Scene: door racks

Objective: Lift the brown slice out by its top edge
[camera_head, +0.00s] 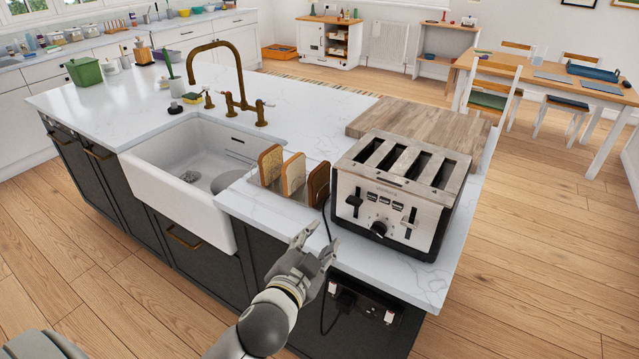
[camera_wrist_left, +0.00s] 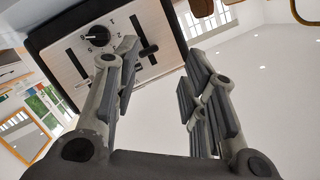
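Three bread slices stand upright in a row in a low rack on the counter. The dark brown slice (camera_head: 318,184) is on the right, closest to the toaster. The pale slice (camera_head: 293,174) is in the middle, and the golden-tan slice (camera_head: 270,164) is on the left. My left gripper (camera_head: 318,247) is open and empty, in front of the counter edge, below and apart from the dark brown slice. The left wrist view shows its fingers (camera_wrist_left: 160,78) spread with nothing between them. Brown shapes at that view's top edge are too cropped to identify. My right gripper is not in view.
A four-slot toaster (camera_head: 400,188) stands right of the slices, its cord hanging over the counter edge by my gripper. The sink (camera_head: 190,160) is to the left. A wooden board (camera_head: 425,125) lies behind the toaster. A socket panel (camera_head: 365,302) is below the counter.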

